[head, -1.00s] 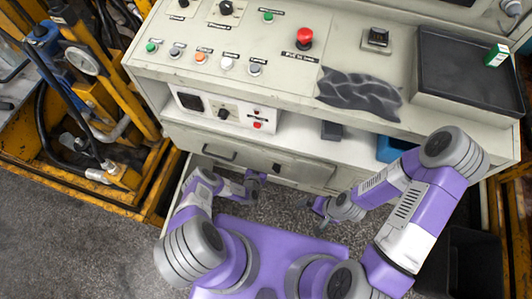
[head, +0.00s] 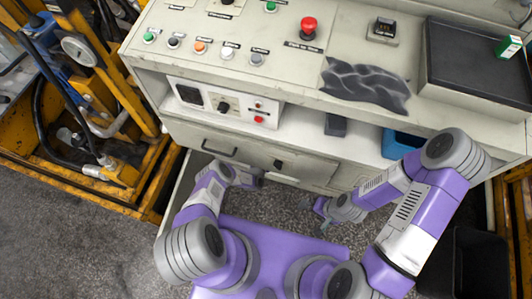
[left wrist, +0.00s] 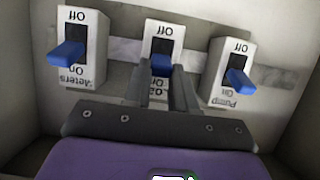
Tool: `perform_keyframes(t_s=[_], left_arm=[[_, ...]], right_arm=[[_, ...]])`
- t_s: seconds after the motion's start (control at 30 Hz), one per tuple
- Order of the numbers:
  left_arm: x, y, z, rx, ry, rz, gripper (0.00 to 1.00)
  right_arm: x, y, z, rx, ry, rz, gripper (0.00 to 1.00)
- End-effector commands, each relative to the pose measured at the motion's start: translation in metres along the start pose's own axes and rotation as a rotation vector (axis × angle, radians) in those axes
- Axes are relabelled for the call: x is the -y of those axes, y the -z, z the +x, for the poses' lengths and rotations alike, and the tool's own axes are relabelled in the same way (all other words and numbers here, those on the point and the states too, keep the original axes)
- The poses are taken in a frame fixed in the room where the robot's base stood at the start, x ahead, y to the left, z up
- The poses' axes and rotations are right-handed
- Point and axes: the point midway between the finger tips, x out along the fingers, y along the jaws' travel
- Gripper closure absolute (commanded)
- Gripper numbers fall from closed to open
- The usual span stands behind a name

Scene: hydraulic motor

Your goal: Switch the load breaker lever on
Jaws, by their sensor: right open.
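In the left wrist view, three white switches stand in a row in a recess, each with a blue lever. The middle switch (left wrist: 169,37) has its blue lever (left wrist: 160,65) between my left gripper's fingers (left wrist: 162,76). Its name label is mostly hidden by the fingers. The fingers are apart, one on each side of the lever; I cannot tell whether they touch it. In the head view, my left gripper (head: 252,181) is low at the cabinet front, its tips hidden. My right gripper (head: 322,208) is open and empty, low in front of the cabinet.
The Meters switch (left wrist: 84,45) is close on the left and the Pump switch (left wrist: 232,67) on the right. Walls enclose the recess. Above are the control panel (head: 230,75) and a black tray (head: 478,65); a yellow frame (head: 90,90) stands left.

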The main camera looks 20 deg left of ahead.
Motion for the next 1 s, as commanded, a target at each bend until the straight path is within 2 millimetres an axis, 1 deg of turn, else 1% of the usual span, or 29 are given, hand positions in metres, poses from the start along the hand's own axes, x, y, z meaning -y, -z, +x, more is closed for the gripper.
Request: perform_keyframes(t_s=[0.03,0.1,0.27,0.47,0.73,1.0], left_arm=[[0.000,0.000,0.000,0.000,0.000,0.000,0.92],[0.000,0.000,0.000,0.000,0.000,0.000,1.00],[0.000,-0.001,-0.001,0.008,0.003,-0.003,1.00],[-0.001,-0.006,-0.003,0.060,0.008,-0.012,1.00],[-0.001,0.005,-0.001,0.134,0.000,-0.005,1.00],[-0.001,0.006,0.000,0.164,-0.003,-0.002,1.00]], right_arm=[[0.000,0.000,0.000,0.000,0.000,0.000,0.00],[0.000,0.000,0.000,0.000,0.000,0.000,0.00],[0.000,0.000,0.000,0.000,0.000,0.000,0.00],[0.000,0.000,0.000,0.000,0.000,0.000,0.00],[0.002,0.000,-0.006,0.000,0.000,0.000,0.00],[0.003,0.000,-0.007,0.000,0.000,0.000,0.00]])
